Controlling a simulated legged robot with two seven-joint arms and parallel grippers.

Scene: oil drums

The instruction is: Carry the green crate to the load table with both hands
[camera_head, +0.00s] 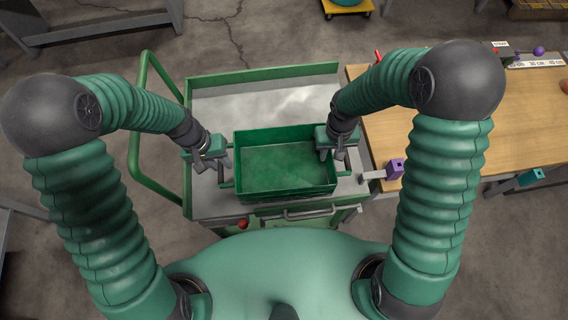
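The green crate (285,184) is an open, empty-looking box on the grey metal top of a green cart (215,208), near the cart's front edge. It has a short bar handle on each side. My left gripper (213,166) is just left of the crate, above its left handle, with its fingers apart. My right gripper (332,153) is at the crate's right wall, behind the right handle, with its fingers apart. I cannot tell whether either gripper touches the crate. A wooden-topped table (390,135) stands to the right of the cart.
The cart has a raised rim, a green rail (140,130) at its left, and a red knob (243,224) in front. A purple block (396,168) sits at the wooden table's near edge. My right arm covers part of that table. A yellow dolly (347,8) stands far back.

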